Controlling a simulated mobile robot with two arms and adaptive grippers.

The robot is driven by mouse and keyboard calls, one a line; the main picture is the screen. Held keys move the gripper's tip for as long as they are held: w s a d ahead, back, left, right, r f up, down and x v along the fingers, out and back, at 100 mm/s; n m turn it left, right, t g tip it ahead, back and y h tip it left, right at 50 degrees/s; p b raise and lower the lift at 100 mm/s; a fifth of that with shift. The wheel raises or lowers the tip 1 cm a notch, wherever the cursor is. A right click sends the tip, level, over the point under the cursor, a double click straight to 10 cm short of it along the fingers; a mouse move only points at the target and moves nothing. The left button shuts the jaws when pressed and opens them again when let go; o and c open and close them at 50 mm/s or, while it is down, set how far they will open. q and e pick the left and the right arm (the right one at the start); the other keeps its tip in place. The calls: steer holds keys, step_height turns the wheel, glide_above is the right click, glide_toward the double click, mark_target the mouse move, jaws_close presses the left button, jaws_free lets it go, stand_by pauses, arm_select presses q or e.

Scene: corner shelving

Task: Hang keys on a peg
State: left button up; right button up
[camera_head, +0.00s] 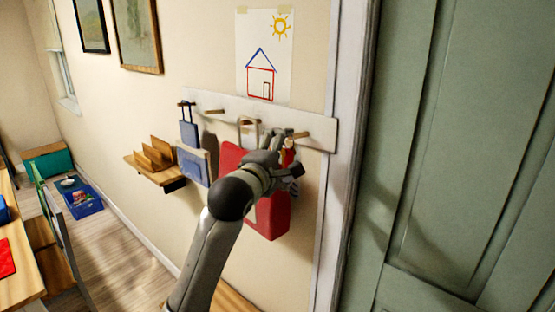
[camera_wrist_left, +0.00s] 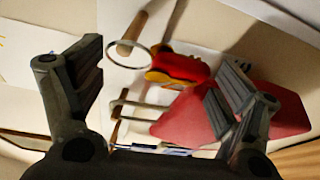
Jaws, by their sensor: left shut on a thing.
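The keys' red and yellow fob (camera_wrist_left: 178,68) shows in the left wrist view beside a thin metal ring (camera_wrist_left: 109,60). The fob is small in the head view (camera_head: 288,156). The ring overlaps the tip of a wooden peg (camera_wrist_left: 132,34); I cannot tell whether it is around the peg. The rightmost peg (camera_head: 299,135) is just above my left gripper (camera_head: 284,168) in the head view. My left gripper is shut on the keys, though its fingers look well apart and the contact is unclear. My right gripper is not in view.
The white peg board (camera_head: 320,133) is on the wall. A red bag (camera_head: 268,220) hangs just behind my gripper, and a blue item (camera_head: 189,131) hangs at the left. A small wooden shelf (camera_head: 172,186) juts out left. A door frame (camera_head: 345,150) and green door (camera_head: 450,150) stand right.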

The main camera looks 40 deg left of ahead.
arm_select(q)
steer(key=shift+d+x, duration=0.2)
steer(key=shift+x, duration=0.8)
steer(key=shift+w+d+f, duration=0.1)
steer(key=shift+w+f, duration=0.05)
steer(key=shift+w, duration=0.7)
steer(key=shift+f, duration=0.1)
steer(key=o, duration=0.9)
